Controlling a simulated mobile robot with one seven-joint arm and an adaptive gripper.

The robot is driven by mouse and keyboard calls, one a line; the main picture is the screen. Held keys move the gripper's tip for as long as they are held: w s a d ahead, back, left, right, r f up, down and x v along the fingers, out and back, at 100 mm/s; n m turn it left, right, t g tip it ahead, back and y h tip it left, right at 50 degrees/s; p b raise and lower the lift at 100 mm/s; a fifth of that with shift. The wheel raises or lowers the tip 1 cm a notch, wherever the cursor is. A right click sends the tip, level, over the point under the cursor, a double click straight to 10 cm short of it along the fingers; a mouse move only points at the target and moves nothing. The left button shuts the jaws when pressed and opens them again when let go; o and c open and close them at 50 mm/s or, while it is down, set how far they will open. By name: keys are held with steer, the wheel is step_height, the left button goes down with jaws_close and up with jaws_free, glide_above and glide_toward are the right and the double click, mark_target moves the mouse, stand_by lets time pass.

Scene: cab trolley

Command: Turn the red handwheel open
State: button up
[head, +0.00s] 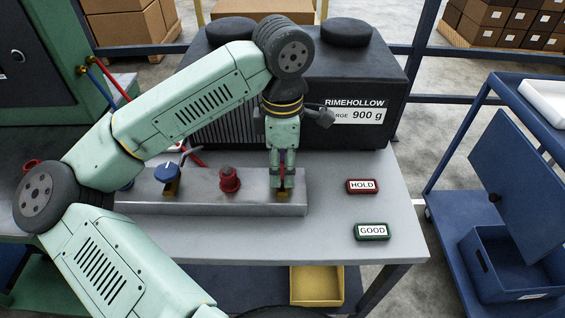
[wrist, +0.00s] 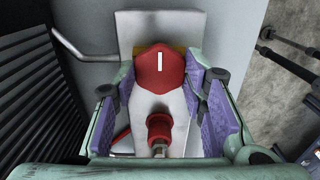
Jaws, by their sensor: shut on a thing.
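The red handwheel (wrist: 160,76) has a faceted rim and a white line mark, which stands upright in the wrist view. It sits between the purple-padded fingers of my gripper (head: 282,183), which are shut on its two sides. In the head view my gripper points down at the right end of a grey metal block (head: 205,207) and hides most of the handwheel. A second, smaller red fitting (head: 229,180) stands on the block to the left, apart from my gripper; it also shows in the wrist view (wrist: 158,131).
A blue knob (head: 167,173) is at the block's left part. The dark RIMEHOLLOW box (head: 388,75) stands close behind. A red HOLD sign (head: 363,186) and a green GOOD sign (head: 372,231) lie on the grey table (head: 330,238). The table's right part is otherwise clear.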

steer(key=shift+f+n+b, duration=0.1)
steer(key=shift+n+b, duration=0.2)
steer(key=shift+b, duration=0.3)
steer(key=shift+f+n+b, duration=0.15)
steer(key=shift+n+b, duration=0.85)
steer(key=shift+b, duration=0.25)
steer(key=n+b, duration=0.4)
steer(key=n, duration=0.1)
steer(key=shift+b, duration=0.35)
steer(key=n+b, duration=0.1)
steer(key=n, duration=0.2)
steer(key=n+b, duration=0.1)
steer(key=n, duration=0.1)
steer(key=shift+r+n+b, duration=0.2)
steer(key=shift+n+b, duration=0.2)
steer(key=shift+r+n+b, duration=0.1)
steer(key=shift+n+b, duration=0.6)
steer(key=shift+n, duration=1.6)
steer(key=o, duration=1.2)
steer(key=shift+c, duration=0.2)
